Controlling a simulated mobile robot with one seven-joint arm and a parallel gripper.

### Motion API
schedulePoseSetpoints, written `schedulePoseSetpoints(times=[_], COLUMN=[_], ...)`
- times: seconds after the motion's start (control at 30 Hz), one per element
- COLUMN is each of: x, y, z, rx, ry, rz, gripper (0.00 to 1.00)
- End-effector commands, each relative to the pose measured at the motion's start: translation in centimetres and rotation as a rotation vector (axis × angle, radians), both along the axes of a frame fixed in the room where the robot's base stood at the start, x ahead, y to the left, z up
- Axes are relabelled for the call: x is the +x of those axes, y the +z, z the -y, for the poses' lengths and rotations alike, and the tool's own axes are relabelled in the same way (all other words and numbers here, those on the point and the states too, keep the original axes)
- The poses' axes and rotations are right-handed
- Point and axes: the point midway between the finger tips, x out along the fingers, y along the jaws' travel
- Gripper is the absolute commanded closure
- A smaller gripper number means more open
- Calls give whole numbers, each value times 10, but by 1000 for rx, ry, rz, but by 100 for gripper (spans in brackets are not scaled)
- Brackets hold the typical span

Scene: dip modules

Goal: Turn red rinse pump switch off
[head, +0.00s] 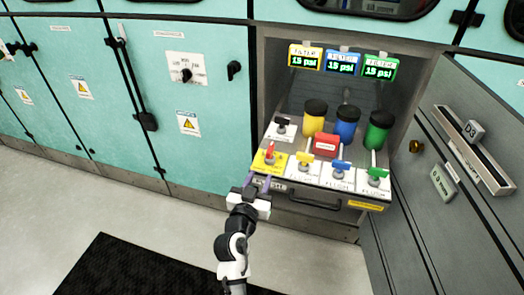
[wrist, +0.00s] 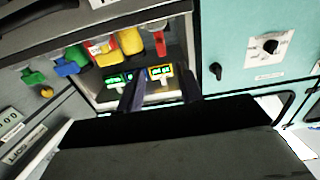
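The red switch (head: 270,153) stands on a yellow plate at the front left corner of the pulled-out panel in the head view, its handle pointing up. Its label is too small to read. A red handle, which looks like the same switch, shows at the top of the tilted wrist view (wrist: 160,42). My gripper (head: 258,184) is just in front of and below the panel's front left corner, apart from the red switch. Its two dark fingers stand apart with nothing between them, also in the wrist view (wrist: 161,94).
Yellow (head: 304,158), blue (head: 340,167) and green (head: 376,175) switches stand right of the red one. A black switch (head: 283,124) is behind it. A red box (head: 326,144) and three capped bottles stand farther back. An open grey door (head: 440,190) borders the right.

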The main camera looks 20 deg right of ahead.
Motion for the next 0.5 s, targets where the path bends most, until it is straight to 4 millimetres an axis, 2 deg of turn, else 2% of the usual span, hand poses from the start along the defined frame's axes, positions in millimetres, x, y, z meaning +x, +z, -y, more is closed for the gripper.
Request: schedulePoseSetpoints(times=[0.13,0.5], x=[22,85], y=[6,5], z=[15,56], rx=[-2,-1], ry=[0,4], rz=[2,3], gripper=[64,64])
